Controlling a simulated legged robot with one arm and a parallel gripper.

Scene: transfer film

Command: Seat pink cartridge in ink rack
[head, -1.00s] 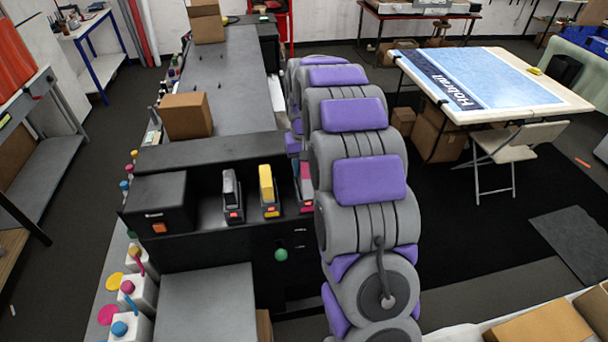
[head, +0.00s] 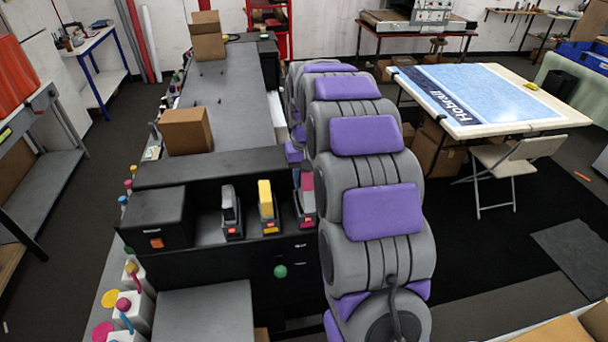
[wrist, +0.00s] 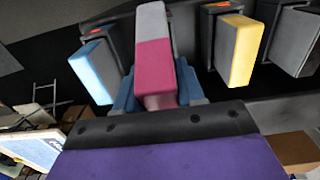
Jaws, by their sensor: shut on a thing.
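The pink cartridge (wrist: 155,68), with a pale grey end, is between the two blue-grey fingers of my gripper (wrist: 157,92) in the wrist view. The fingers are shut on its sides. It lines up with the black rack (wrist: 184,22) behind it, between the light blue cartridge (wrist: 92,72) and the yellow cartridge (wrist: 240,45). I cannot tell how deep it is in its slot. In the head view, part of the pink cartridge (head: 307,182) shows beside my arm, which hides the gripper. The yellow cartridge (head: 265,198) and a grey cartridge (head: 229,203) stand in black holders.
A black box (head: 155,218) is left of the holders, and a green knob (head: 280,271) is below them. A cardboard box (head: 186,131) sits on the long grey machine. White ink bottles (head: 138,310) stand at lower left. A table and chair (head: 506,165) are at right.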

